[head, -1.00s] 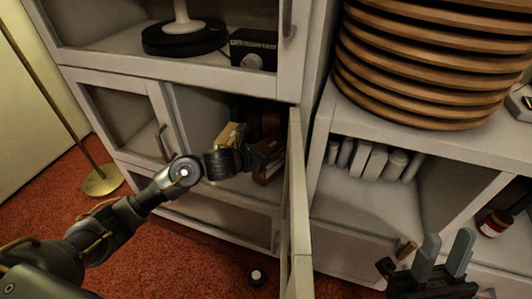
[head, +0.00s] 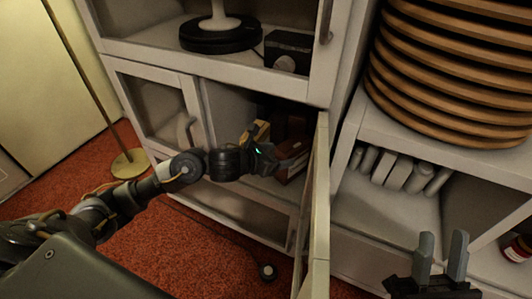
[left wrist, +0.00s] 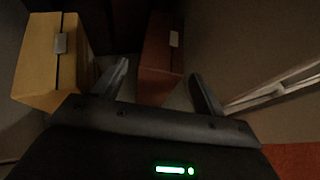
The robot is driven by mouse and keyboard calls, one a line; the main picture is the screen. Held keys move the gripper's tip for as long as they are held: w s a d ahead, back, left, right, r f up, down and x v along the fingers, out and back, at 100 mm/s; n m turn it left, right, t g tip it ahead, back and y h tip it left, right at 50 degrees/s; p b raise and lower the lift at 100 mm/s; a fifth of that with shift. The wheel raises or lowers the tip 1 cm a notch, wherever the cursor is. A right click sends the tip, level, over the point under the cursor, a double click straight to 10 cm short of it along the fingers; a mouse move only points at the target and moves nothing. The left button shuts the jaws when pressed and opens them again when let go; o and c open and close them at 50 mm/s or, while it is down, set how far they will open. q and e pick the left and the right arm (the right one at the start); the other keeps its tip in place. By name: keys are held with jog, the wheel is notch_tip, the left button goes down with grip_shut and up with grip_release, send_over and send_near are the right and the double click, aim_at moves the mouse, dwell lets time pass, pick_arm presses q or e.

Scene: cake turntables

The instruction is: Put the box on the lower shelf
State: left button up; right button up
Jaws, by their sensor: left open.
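A red-brown box (left wrist: 160,50) stands inside the open cabinet compartment; part of it shows in the head view (head: 294,172). A yellow box (left wrist: 45,65) stands to its left and also shows in the head view (head: 262,132). My left gripper (left wrist: 160,90) is open and empty. In the left wrist view its fingers point toward the red-brown box, which appears between them; I cannot tell whether they touch it. In the head view the left gripper (head: 290,157) partly hides the boxes. A lower shelf compartment (head: 235,208) lies below. My right gripper (head: 442,258) is open and empty.
The open cabinet door (head: 318,215) stands close to the right of my left gripper. A stack of round wooden boards (head: 450,80) sits on the right cabinet, above a row of white items (head: 395,170).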

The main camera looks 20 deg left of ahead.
pick_arm(q)
jog(key=v, duration=0.5)
jog(key=shift+s+a+r+p, duration=0.1)
jog(key=shift+s+p, duration=0.15)
jog(key=shift+p, duration=0.15)
pick_arm(e)
jog(key=shift+w+a+f+n+g, duration=0.15)
jog(key=shift+w+a+f+g, duration=0.2)
jog(key=shift+a+g, duration=0.15)
jog(key=shift+w+a+f+n+g, duration=0.2)
jog(key=shift+w+a+g, duration=0.15)
jog(key=shift+g, duration=0.25)
jog(key=shift+s, duration=0.1)
